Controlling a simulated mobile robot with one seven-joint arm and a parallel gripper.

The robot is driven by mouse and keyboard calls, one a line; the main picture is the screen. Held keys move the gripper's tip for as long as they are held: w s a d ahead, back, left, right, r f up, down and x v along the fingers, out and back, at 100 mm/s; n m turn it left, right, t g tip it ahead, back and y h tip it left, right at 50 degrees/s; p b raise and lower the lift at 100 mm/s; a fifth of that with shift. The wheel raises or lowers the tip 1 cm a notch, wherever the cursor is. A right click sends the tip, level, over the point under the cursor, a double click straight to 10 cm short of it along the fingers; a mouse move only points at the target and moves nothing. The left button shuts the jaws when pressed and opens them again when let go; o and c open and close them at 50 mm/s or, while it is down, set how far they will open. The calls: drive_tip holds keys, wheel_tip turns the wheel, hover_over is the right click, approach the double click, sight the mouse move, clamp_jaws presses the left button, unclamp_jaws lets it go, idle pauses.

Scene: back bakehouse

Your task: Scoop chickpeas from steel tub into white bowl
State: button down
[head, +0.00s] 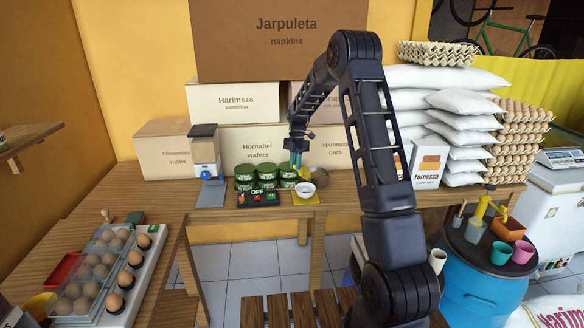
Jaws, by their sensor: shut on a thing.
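The white bowl (305,190) stands upright on a yellow mat (298,200) near the front edge of the back counter. The steel tub (320,186) shows as a grey rounded shape just behind and right of the bowl, partly hidden by it. The chickpeas are too small to make out. My gripper (297,164) points down above and behind the bowl, close to the tub. It is shut on a small yellow scoop (305,173), which shows just below the jaws. What the scoop holds cannot be seen.
A dispenser (205,152) is further left. Boxes (250,145) wall the back. A Fornosca carton (428,163) and white sacks (460,120) stand right.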

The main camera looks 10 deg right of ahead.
drive_tip(key=shift+w+d+r+m+t+y, duration=0.15)
drive_tip(key=shift+d+r+y, duration=0.2)
drive_tip(key=shift+y, duration=0.2)
drive_tip(key=shift+d+r+m+t+y, duration=0.2)
drive_tip(key=shift+d+y, duration=0.15)
drive_tip(key=shift+y, duration=0.2)
drive_tip(key=shift+a+r, duration=0.1)
drive_tip(key=shift+a, duration=0.25)
drive_tip(key=shift+s+a+r+n+h, duration=0.2)
drive_tip(key=shift+a+r+n+h, duration=0.35)
drive_tip(key=shift+h, duration=0.45)
drive_tip(key=shift+w+d+f+m+y, duration=0.2)
drive_tip(key=shift+d+f+m+y, duration=0.2)
drive_tip(key=shift+d+f+y, duration=0.5)
drive_tip(key=s+a+f+n+g+h, duration=0.1)
drive_tip(key=a+h, duration=0.6)
drive_tip(key=h, duration=0.7)
wheel_tip(320, 180, down, 3)
drive_tip(key=shift+a+r+n+g, duration=0.1)
drive_tip(key=shift+a+n+g, duration=0.2)
drive_tip(key=shift+n+g, duration=0.6)
drive_tip(key=shift+s, duration=0.1)
